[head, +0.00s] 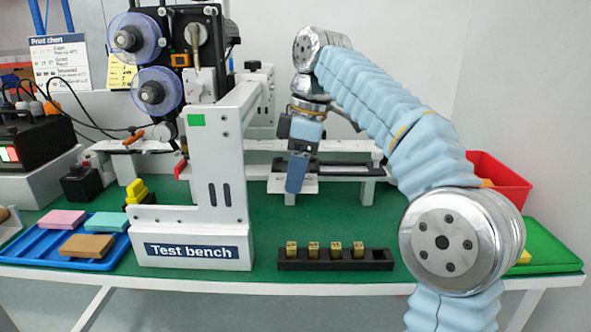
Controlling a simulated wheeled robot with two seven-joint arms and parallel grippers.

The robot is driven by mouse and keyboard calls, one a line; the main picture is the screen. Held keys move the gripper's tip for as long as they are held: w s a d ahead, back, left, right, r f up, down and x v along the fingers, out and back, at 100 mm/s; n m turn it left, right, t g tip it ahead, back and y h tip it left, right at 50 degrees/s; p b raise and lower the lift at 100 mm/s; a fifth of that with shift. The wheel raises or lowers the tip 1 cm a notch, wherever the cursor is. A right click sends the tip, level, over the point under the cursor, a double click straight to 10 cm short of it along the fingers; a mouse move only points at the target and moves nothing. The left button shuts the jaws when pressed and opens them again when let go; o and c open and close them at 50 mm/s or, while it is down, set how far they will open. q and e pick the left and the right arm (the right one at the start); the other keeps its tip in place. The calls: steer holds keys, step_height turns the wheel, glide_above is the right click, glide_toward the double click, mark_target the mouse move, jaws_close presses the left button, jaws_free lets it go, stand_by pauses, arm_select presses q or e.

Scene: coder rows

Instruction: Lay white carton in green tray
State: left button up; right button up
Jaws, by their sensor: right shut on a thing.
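My right gripper (297,185) points down over the black rail at the back of the bench, with its blue fingers close together. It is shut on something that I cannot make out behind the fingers. I cannot pick out a white carton apart from the white bench parts. The green tray (556,252) is at the far right of the table, partly hidden by my right arm. A small yellow thing (524,257) shows at its left side. My left gripper is not in view.
A red bin (500,185) stands behind the green tray. The white test bench (215,180) with reels rises left of my gripper. A black holder (375,260) with several brass-coloured pieces is at the front. A blue tray (35,258) with coloured blocks lies left.

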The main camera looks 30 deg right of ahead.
steer(key=shift+f+b, duration=0.35)
steer(key=shift+f, duration=0.3)
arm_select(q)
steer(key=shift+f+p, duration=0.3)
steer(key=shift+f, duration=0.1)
arm_select(e)
steer(key=shift+r, duration=0.15)
steer(key=shift+r, duration=0.1)
